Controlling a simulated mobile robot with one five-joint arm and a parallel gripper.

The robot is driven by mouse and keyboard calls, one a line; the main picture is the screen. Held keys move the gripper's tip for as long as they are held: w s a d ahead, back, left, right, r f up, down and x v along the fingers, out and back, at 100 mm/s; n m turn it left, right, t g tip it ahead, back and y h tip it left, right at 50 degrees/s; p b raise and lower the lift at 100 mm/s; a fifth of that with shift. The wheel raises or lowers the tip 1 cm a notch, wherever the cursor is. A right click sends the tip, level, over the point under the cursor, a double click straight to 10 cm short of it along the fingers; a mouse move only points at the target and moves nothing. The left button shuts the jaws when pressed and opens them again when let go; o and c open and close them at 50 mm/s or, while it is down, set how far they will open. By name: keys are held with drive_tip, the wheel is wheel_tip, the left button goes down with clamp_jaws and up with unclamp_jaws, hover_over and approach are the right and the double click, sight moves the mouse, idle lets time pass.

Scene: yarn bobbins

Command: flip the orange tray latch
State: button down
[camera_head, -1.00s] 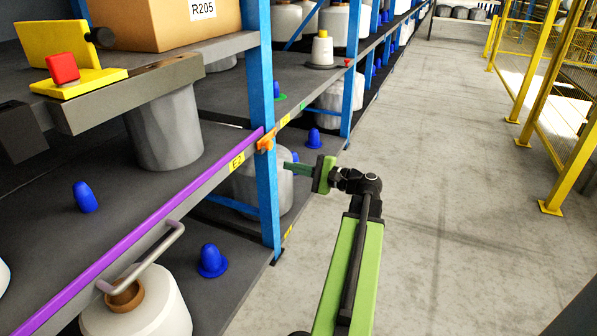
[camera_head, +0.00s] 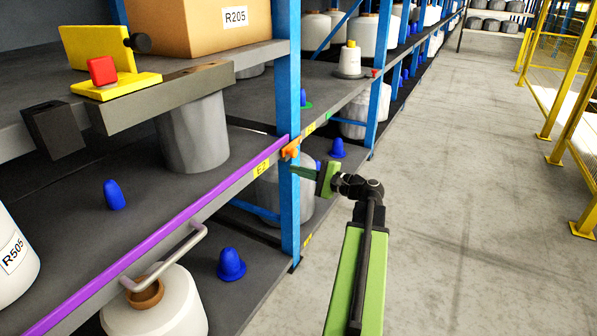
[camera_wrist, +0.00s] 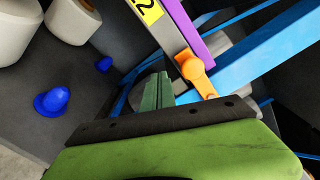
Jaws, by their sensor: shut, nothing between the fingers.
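The orange latch (camera_head: 290,150) sits at the right end of the grey shelf edge marked E2, against the blue upright, at the end of a purple strip (camera_head: 180,222). In the wrist view the latch (camera_wrist: 194,70) has a round knob and an arm slanting down to the right; its lower end is partly hidden behind my gripper body. My gripper (camera_head: 294,170) is shut and empty, its green fingers pointing left just below the latch. In the wrist view the fingertips (camera_wrist: 157,88) are left of the latch, with a visible gap in the picture. Contact is not evident.
The blue upright (camera_head: 289,110) stands close to my fingers. A grey handle (camera_head: 168,262) juts out below the E2 edge, above a white bobbin (camera_head: 165,312). Blue cones (camera_head: 231,264) stand on the shelves. The aisle floor (camera_head: 450,200) to the right is clear up to a yellow fence.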

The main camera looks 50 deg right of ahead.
drive_tip(key=shift+w+d+r+p, duration=0.6)
drive_tip(key=shift+d+r+p, duration=1.8)
drive_tip(key=shift+r+p, duration=2.95)
drive_tip(key=f+b+v, duration=0.1)
drive_tip(key=v, duration=0.7)
drive_tip(key=shift+a+f+b, duration=0.3)
drive_tip(key=shift+a+b, duration=0.05)
drive_tip(key=shift+s, duration=0.15)
